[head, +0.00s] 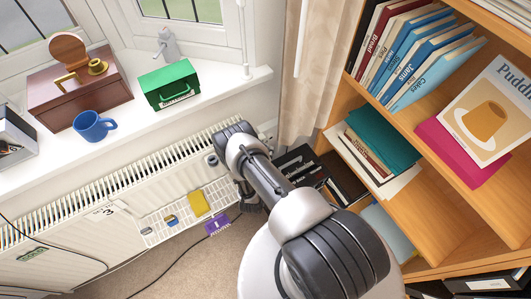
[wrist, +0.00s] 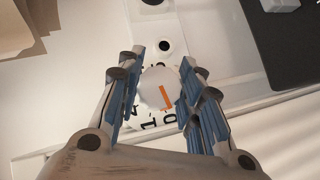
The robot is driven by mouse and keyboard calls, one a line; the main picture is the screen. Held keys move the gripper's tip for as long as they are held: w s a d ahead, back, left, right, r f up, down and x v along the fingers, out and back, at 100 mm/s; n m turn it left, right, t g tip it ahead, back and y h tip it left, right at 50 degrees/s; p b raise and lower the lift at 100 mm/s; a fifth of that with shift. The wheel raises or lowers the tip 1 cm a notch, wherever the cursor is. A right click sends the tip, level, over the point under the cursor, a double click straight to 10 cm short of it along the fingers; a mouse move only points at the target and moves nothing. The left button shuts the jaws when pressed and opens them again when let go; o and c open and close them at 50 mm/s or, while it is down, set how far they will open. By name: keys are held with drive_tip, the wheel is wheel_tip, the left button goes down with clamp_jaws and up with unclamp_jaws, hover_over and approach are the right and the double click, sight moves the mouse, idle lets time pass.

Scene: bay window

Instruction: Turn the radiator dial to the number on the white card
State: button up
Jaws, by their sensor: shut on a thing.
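The radiator dial (wrist: 155,92) is a round white knob with an orange line, in the middle of the wrist view. My gripper (wrist: 160,90) has its blue-padded fingers on both sides of the dial and is shut on it. The lower end of the orange line lies nearest the 0. In the head view my arm hides the dial. The white card (head: 103,211) on the radiator front at left seems to read 3.
The radiator (head: 75,232) runs under the sill, with a rack holding a yellow sponge (head: 199,204). A blue mug (head: 94,126), a green box (head: 170,84) and a brown box (head: 75,92) stand on the sill. A bookcase (head: 420,215) stands close on the right.

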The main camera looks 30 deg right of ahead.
drive_tip(key=m+g+y+p, duration=0.1)
drive_tip(key=m+y+p, duration=0.1)
drive_tip(key=y+p, duration=0.1)
drive_tip(key=shift+r, duration=0.15)
drive_tip(key=shift+f+m+g+y+p, duration=0.2)
drive_tip(key=shift+m+g+y+p, duration=0.35)
drive_tip(key=shift+m+y, duration=0.8)
drive_tip(key=shift+a+n+y, duration=0.1)
drive_tip(key=shift+n+y, duration=0.15)
drive_tip(key=shift+y, duration=0.2)
drive_tip(key=o, duration=1.1)
drive_tip(key=shift+c, duration=0.2)
drive_tip(key=shift+s, duration=0.1)
drive_tip(key=v, duration=0.7)
drive_tip(key=shift+s+r, duration=0.25)
drive_tip(key=shift+s, duration=0.05)
drive_tip(key=shift+a, duration=0.15)
